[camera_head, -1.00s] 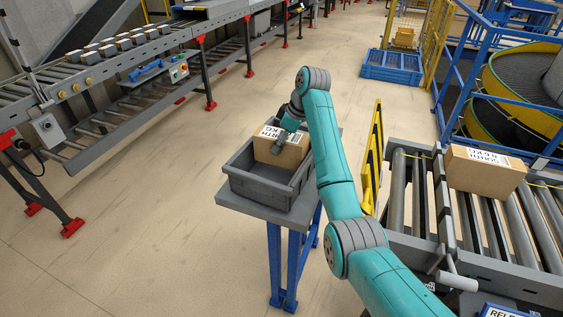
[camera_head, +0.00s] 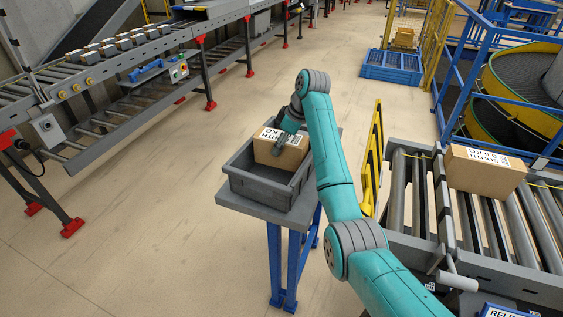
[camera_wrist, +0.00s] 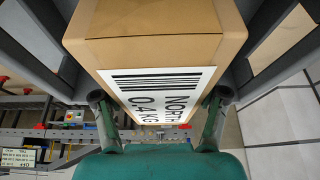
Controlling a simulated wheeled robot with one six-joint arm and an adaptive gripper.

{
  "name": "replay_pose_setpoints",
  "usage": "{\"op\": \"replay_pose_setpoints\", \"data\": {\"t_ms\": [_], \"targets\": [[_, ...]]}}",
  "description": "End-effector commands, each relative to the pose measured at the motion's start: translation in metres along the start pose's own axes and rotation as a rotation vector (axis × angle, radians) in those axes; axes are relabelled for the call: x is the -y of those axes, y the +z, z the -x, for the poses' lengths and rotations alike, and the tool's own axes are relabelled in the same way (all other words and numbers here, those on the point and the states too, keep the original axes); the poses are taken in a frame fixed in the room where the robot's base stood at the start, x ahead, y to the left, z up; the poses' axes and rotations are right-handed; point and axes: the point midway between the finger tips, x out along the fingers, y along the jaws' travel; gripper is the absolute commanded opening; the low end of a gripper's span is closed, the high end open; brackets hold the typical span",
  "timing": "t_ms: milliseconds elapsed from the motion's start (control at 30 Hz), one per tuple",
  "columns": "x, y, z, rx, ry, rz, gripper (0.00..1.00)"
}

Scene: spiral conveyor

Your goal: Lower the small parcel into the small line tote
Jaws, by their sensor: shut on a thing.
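The small parcel (camera_head: 280,152) is a tan box with a white label. In the wrist view the parcel (camera_wrist: 150,50) shows a barcode and the words "NORTH 0.4 KG". My gripper (camera_head: 282,143) is shut on it, with a finger (camera_wrist: 215,112) on either side in the wrist view. The parcel is inside the grey small line tote (camera_head: 262,190), toward its far end, its top above the rim. The tote wall hides its underside, so I cannot tell whether it touches the floor. The tote walls (camera_wrist: 45,45) flank the parcel in the wrist view.
The tote stands on a grey stand (camera_head: 240,212) with blue legs. A larger parcel (camera_head: 485,172) labelled "SOUTH" lies on the roller conveyor (camera_head: 465,225) at right. A yellow-black guard (camera_head: 372,160) stands between conveyor and tote. Another conveyor (camera_head: 120,60) runs at left. Open floor lies between.

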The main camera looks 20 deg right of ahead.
Motion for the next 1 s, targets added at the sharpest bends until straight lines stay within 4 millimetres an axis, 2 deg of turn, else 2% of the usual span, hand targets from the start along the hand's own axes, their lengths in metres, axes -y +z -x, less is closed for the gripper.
{"op": "replay_pose_setpoints", "data": {"t_ms": [467,500,600,1000], "targets": [[-0.0002,0.0009,-0.0026,-0.001,0.001,0.000,0.18],[-0.0002,0.0009,-0.0025,-0.001,0.001,0.000,0.80],[-0.0002,0.0009,-0.0026,-0.001,0.001,0.000,1.00],[-0.0003,0.0014,0.0008,0.000,0.001,0.000,1.00]]}}
